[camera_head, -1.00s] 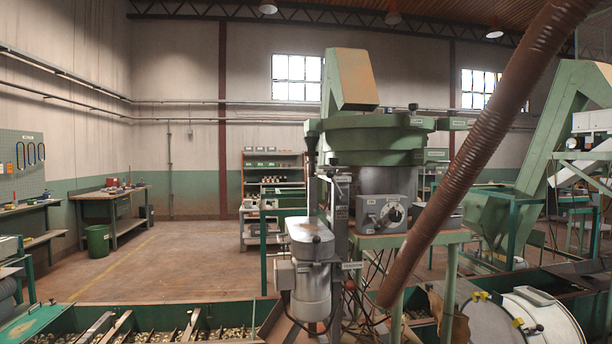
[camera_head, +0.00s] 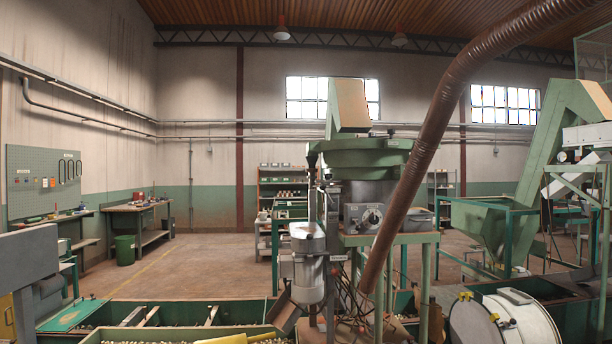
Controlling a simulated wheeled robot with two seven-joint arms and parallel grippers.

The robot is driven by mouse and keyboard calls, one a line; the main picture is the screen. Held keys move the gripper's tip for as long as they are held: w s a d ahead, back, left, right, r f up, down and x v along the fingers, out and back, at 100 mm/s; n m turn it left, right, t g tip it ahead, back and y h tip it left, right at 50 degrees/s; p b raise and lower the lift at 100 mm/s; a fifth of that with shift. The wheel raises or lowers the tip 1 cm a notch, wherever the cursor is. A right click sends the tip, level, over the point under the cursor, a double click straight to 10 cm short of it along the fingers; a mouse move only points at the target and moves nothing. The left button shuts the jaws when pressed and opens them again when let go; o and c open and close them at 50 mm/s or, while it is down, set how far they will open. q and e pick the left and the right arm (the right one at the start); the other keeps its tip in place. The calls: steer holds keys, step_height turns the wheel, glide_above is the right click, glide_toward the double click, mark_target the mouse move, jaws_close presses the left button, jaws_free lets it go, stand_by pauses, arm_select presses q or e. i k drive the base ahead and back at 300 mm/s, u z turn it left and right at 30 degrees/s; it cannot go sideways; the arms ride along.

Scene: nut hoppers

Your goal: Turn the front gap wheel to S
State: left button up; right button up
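No wheel marked S can be made out, and I cannot tell which part is the front gap wheel. The nearest machine is a green bowl unit (camera_head: 362,157) on a stand. A grey control box (camera_head: 364,218) with a round dial sits on the front of it, its markings too small to read. A grey cylindrical motor (camera_head: 309,266) hangs at its lower left. Neither of my grippers shows in the view.
Green bins (camera_head: 185,334) holding nuts run along the front. A brown ribbed hose (camera_head: 440,125) crosses diagonally before the machine. A white round drum (camera_head: 505,318) lies at front right. A grey machine (camera_head: 28,258) stands at left. Open floor (camera_head: 190,265) lies behind the bins.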

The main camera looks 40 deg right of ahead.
mark_target(328, 177)
steer(key=u, duration=0.25)
steer(key=i, duration=1.25)
steer(key=z, duration=0.6)
steer(key=i, duration=0.75)
steer(key=z, duration=0.9)
